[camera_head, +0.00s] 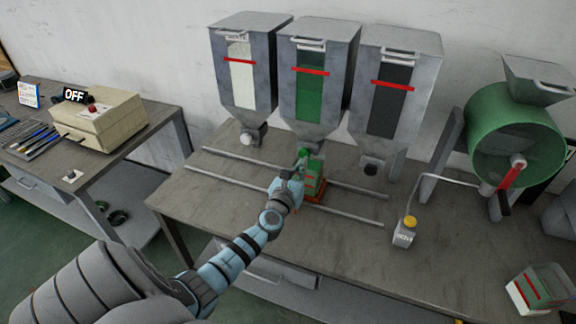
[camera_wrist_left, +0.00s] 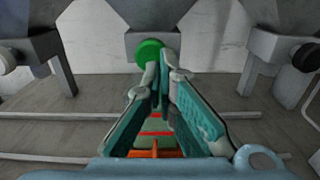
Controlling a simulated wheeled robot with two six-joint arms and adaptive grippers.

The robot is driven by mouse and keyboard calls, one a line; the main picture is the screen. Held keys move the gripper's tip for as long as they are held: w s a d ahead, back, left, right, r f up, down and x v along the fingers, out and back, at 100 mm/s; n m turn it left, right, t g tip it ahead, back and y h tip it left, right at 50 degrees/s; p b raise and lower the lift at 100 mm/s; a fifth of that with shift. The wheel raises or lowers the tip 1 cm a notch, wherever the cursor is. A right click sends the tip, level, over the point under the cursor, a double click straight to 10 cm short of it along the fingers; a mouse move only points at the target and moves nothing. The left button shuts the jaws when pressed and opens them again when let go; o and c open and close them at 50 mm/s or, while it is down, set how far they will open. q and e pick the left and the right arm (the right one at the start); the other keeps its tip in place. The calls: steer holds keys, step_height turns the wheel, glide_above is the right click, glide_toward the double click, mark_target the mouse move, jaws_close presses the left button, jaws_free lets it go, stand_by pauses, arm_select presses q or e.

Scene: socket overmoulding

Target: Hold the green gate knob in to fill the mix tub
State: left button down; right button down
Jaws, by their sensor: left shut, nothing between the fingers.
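The green gate knob (camera_head: 304,153) sits at the outlet under the middle hopper (camera_head: 318,75), whose window shows green material. It also shows in the wrist view (camera_wrist_left: 148,52). My left gripper (camera_head: 300,166) is shut and empty, with its fingertips (camera_wrist_left: 164,66) at the knob and covering part of it. I cannot tell whether they press it. The mix tub (camera_head: 314,184), with red lines and green in it, stands below this outlet on an orange-red base (camera_head: 316,198). The fingers hide much of the tub in the wrist view (camera_wrist_left: 155,133). My right gripper is not in view.
A white knob (camera_head: 246,139) and a black knob (camera_head: 371,170) sit under the neighbouring hoppers. Two rails (camera_head: 350,212) run along the table. A yellow-capped bottle (camera_head: 405,232), a green drum (camera_head: 510,130) and a clear container (camera_head: 542,290) stand to the right.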

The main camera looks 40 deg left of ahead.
arm_select(q)
steer(key=v, duration=1)
steer(key=shift+s+r+p, duration=0.2)
steer(key=shift+s+p, duration=0.15)
steer(key=shift+p, duration=0.05)
steer(key=shift+a, duration=0.1)
